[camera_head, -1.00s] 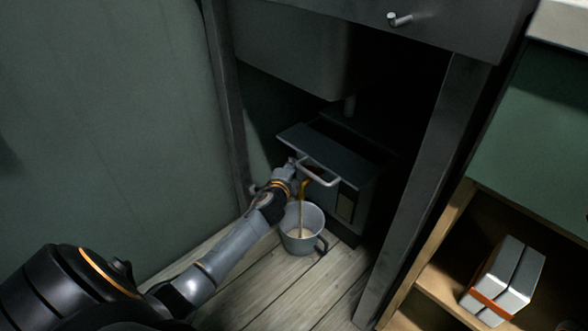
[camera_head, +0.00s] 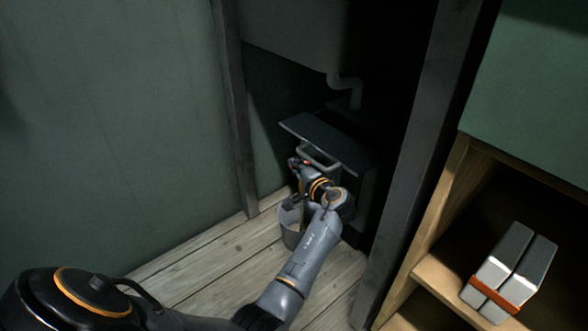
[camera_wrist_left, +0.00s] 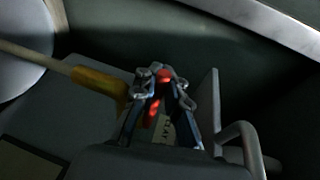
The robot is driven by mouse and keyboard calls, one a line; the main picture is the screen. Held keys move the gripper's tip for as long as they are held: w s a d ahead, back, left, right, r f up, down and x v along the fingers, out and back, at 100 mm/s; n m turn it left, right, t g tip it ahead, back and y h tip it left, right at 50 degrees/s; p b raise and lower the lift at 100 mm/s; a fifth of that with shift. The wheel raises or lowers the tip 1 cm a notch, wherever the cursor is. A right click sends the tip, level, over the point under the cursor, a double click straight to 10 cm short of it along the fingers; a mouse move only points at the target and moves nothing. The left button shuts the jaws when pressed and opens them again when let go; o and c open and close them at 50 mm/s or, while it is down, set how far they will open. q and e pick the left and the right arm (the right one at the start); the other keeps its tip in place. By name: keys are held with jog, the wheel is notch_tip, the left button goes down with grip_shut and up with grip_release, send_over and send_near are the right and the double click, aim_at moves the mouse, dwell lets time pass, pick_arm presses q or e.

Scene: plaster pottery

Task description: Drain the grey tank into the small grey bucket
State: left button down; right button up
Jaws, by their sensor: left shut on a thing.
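The grey tank (camera_head: 325,138) stands under the sink, with a flat overhanging lid and a handle at its front. The small grey bucket (camera_head: 291,234) stands upright on the floor below the tank's front, partly hidden by my arm. My left gripper (camera_head: 297,170) is at the tank's front, above the bucket. In the left wrist view its fingers are shut on a red tap handle (camera_wrist_left: 164,76). Beside them, a yellow spout (camera_wrist_left: 98,84) lets out a pale tan stream (camera_wrist_left: 35,56) towards the bucket (camera_wrist_left: 22,38). My right gripper is out of view.
A dark post (camera_head: 405,180) stands right of the tank, and another (camera_head: 232,110) stands left. A sink pipe (camera_head: 350,84) hangs behind the lid. At right, a wooden shelf (camera_head: 440,275) holds strapped grey blocks (camera_head: 510,270). Plank floor (camera_head: 200,265) lies clear at left.

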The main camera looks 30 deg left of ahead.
pick_arm(q)
jog(key=shift+s+d+n+g+y, duration=0.15)
jog(key=shift+n+g+y, duration=0.15)
jog(key=shift+n+g, duration=0.2)
jog(key=c, duration=1.7)
grip_release()
